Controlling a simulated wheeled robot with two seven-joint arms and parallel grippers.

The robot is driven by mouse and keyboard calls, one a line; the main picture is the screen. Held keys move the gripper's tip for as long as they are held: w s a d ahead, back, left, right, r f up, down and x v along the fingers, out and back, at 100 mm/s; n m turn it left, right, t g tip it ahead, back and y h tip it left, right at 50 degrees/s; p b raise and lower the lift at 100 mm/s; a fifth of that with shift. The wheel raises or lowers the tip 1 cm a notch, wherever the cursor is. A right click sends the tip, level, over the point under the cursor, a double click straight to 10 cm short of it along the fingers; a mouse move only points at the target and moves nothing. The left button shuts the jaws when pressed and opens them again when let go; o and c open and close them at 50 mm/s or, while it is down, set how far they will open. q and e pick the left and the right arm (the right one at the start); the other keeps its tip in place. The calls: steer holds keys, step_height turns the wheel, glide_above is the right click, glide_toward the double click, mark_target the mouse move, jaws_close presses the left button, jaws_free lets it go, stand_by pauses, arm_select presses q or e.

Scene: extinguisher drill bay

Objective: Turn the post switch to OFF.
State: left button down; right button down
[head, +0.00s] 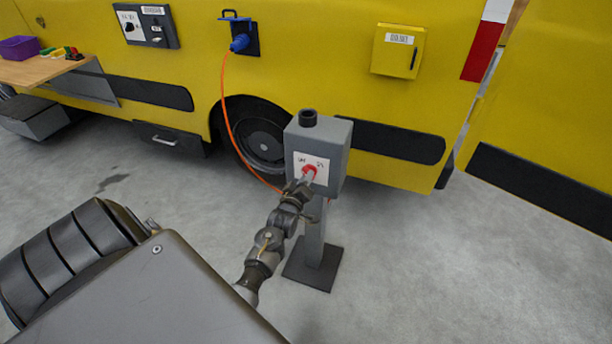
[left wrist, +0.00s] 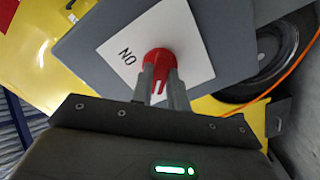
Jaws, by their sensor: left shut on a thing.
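The post switch is a grey box (head: 332,141) on a grey post with a dark foot plate. Its front carries a white label (head: 299,166) and a red knob (head: 309,171). In the left wrist view the red knob (left wrist: 160,62) sits on the white label (left wrist: 118,40), where "ON" can be read to its left. My left gripper (head: 307,178) is at the box front, its fingers (left wrist: 158,82) shut on the red knob. The fingers cover part of the knob, and the OFF mark cannot be read. My right gripper is not in view.
A yellow vehicle stands behind the post, with a control panel (head: 146,26), a blue plug (head: 240,42) with an orange cable (head: 229,125), and a yellow box (head: 398,50). A wooden shelf (head: 45,68) holds a purple bin (head: 19,48). Floor right of the post is clear.

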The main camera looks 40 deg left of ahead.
arm_select(q)
steer(key=c, duration=1.4)
jaws_free()
steer(key=shift+o, duration=0.2)
steer(key=b+v, duration=0.1)
steer(key=v, duration=0.9)
steer(key=shift+s+d, duration=0.25)
steer(key=shift+s, duration=0.1)
